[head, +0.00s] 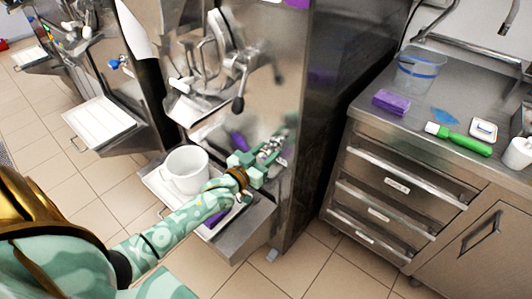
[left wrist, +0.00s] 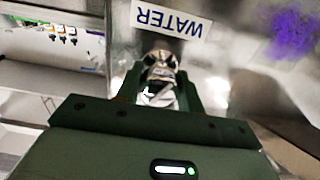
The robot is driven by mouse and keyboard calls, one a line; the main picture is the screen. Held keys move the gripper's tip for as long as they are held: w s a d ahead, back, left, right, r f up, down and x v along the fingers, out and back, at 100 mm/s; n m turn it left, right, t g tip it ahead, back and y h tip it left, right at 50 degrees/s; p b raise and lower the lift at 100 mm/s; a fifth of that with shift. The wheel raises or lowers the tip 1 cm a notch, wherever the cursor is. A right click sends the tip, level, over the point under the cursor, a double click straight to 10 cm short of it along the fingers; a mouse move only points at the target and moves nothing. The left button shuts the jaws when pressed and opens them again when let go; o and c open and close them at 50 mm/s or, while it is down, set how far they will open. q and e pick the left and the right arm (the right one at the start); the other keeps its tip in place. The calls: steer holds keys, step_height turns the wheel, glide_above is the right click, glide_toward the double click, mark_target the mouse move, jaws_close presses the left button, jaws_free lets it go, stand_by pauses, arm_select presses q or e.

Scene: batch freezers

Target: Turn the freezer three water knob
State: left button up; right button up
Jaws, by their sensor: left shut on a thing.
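The water knob (left wrist: 159,72) is a small metal knob on the steel front of the nearest freezer (head: 268,90). In the left wrist view it sits under a white label reading WATER (left wrist: 172,18). My left gripper (head: 272,150) is at the lower right of that freezer's front, and its fingers (left wrist: 160,92) are shut around the knob. The gripper partly hides the knob in the head view. My right gripper is not in view.
A white bucket (head: 186,170) stands on the tray below the freezer's outlet. A handle with a black grip (head: 238,104) hangs above my arm. A steel counter (head: 400,125) with drawers stands at the right. Tiled floor lies between.

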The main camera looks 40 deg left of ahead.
arm_select(q)
steer(key=shift+m, duration=0.4)
steer(key=m+p, duration=0.1)
steer(key=m, duration=0.1)
steer(key=shift+m, duration=0.3)
steer(key=m+p, duration=0.1)
steer(key=m, duration=0.1)
steer(key=shift+m, duration=0.4)
steer(key=m, duration=0.2)
steer(key=shift+a+m, duration=0.1)
steer(key=shift+m, duration=2)
steer(key=o, duration=1)
